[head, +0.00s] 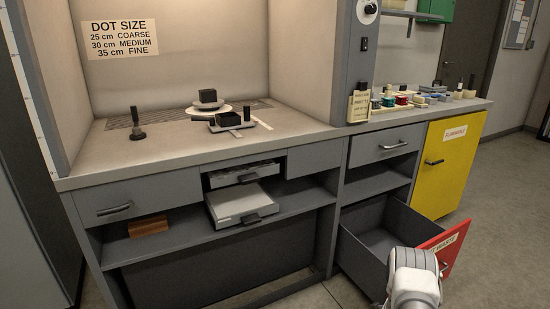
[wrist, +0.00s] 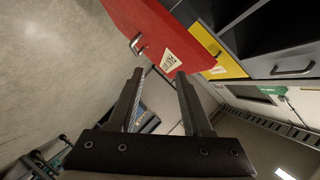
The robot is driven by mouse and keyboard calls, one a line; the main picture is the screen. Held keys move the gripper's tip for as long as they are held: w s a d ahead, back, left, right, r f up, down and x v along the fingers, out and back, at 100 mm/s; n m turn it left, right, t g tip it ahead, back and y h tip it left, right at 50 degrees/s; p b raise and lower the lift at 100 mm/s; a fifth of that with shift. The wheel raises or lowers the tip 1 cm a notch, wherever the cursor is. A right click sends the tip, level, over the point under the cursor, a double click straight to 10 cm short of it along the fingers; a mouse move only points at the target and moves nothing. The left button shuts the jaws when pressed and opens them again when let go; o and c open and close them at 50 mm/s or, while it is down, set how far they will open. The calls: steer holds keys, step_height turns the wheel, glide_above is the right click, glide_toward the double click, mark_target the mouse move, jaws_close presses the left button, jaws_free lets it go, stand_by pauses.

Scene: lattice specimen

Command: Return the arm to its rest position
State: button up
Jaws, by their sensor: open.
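My gripper (wrist: 160,80) shows in the wrist view with its two dark fingers apart and nothing between them. Beyond the fingertips is the red front (wrist: 165,30) of an open drawer, with a metal handle and a white label. In the head view my white arm is at the bottom right, in front of the open drawer with the red front (head: 447,246). My gripper's fingers are not visible in the head view. I cannot tell whether the arm touches the drawer front.
A yellow cabinet door (head: 447,166) stands right of the drawer. A bench (head: 300,140) holds black blocks on trays and several small coloured items. A light grey box tray (head: 240,203) sticks out from the middle shelf. Open floor (head: 498,190) lies to the right.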

steer(key=w+a+r+n+y, duration=0.2)
steer(key=a+r, duration=0.3)
steer(key=r, duration=0.5)
steer(key=w+a+r+n+y, duration=0.1)
steer(key=a+r+n+y, duration=0.1)
steer(key=a+r, duration=0.5)
steer(key=w+a+r+n+y, duration=0.1)
steer(key=w+a+r+n, duration=0.15)
steer(key=r, duration=0.95)
steer(key=s+a+r+n+g+y, duration=0.15)
steer(key=s+a+r+n, duration=0.25)
steer(key=s+a+r, duration=0.55)
steer(key=s+a+r+n+g+y, duration=0.1)
steer(key=s+a+r+n+y, duration=0.25)
steer(key=s+a+r, duration=0.6)
steer(key=s+a+f+n+g, duration=0.1)
steer(key=s+a+n, duration=0.15)
steer(key=s, duration=0.95)
steer(key=s+a+f+n+g, duration=0.1)
steer(key=s+n+g, duration=0.15)
steer(key=s, duration=0.95)
step_height(320, 180, up, 28)
steer(key=p, duration=2.8)
steer(key=shift+w+d+t+p, duration=0.25)
steer(key=shift+d+t+p, duration=0.05)
steer(key=shift+t, duration=0.1)
